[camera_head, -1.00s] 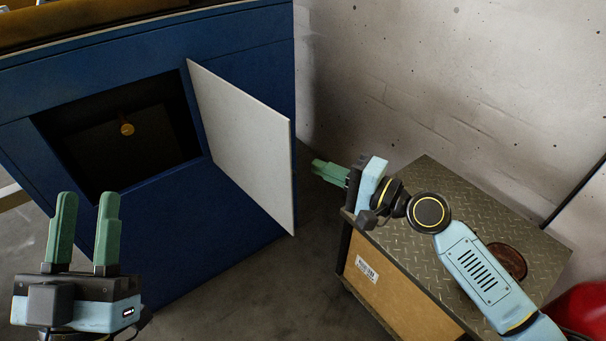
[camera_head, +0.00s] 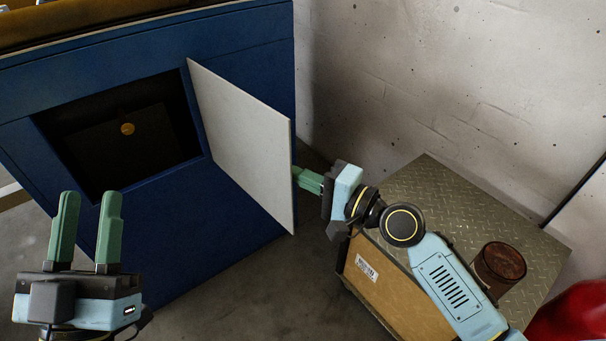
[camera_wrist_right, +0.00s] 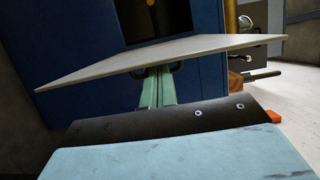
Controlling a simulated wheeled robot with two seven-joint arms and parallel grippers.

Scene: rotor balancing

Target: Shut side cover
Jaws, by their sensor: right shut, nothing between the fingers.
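The side cover (camera_head: 243,143) is a pale grey panel hinged at its left edge on the blue machine (camera_head: 190,235). It stands swung open, to the right of a dark rectangular opening (camera_head: 80,150). My right gripper (camera_head: 298,176) is shut and empty at the cover's right edge, its tips partly hidden behind the panel. In the right wrist view the cover (camera_wrist_right: 190,55) spans the picture, and the green fingers (camera_wrist_right: 158,85) reach up to it; contact is not certain. My left gripper (camera_head: 85,228) is open and empty at the lower left, in front of the machine.
A round yellow tag (camera_head: 127,129) shows inside the opening. A cart with a metal tread top (camera_head: 440,185) stands at the right, bearing a rusty brown cylinder (camera_head: 499,265). A red object (camera_head: 575,312) is at the lower right. A concrete wall (camera_head: 450,80) is behind.

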